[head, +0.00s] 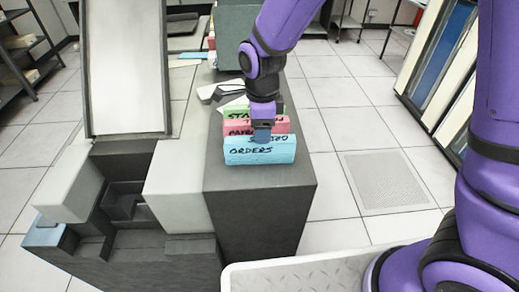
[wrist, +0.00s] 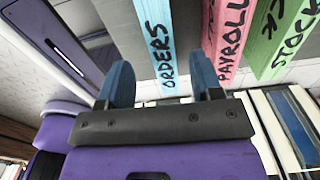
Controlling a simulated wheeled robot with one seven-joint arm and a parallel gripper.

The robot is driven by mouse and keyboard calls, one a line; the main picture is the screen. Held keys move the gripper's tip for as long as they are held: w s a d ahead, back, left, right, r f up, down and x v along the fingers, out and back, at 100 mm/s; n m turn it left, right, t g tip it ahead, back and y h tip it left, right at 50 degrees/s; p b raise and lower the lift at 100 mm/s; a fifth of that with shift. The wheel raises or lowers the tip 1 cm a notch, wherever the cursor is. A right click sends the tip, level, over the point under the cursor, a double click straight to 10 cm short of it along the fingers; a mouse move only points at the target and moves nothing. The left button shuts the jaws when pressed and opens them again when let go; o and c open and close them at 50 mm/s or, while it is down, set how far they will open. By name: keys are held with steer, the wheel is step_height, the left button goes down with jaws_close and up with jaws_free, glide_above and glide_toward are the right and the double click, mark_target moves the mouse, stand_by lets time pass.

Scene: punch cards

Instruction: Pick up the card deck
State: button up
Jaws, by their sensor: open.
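Three card decks stand in a row on a dark grey machine top: a light blue one marked ORDERS (head: 260,152) in front, a pink one marked PAYROLL (head: 238,124) behind it, and a green one marked STOCK (head: 238,112) at the back. My gripper (head: 262,133) is above the row, by the top of the blue deck. In the wrist view, my open gripper (wrist: 164,82) has the blue deck (wrist: 158,35) showing between its two fingers. The pink deck (wrist: 226,45) and the green deck (wrist: 280,40) lie to the right. I cannot tell whether the fingers reach down around the blue deck.
The dark grey top (head: 265,180) is bare in front of the blue deck. A grey and black machine (head: 125,205) stands at left. A pale ribbed tray (head: 320,272) is at the bottom. A shelf of tall binders (head: 440,55) stands at right.

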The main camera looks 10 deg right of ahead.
mark_target(260, 146)
steer(key=shift+w+a+f, duration=0.1)
steer(key=shift+a+f, duration=0.05)
steer(key=shift+f, duration=1.65)
steer(key=shift+a+f, duration=0.1)
steer(key=shift+f, duration=1.65)
jaws_close()
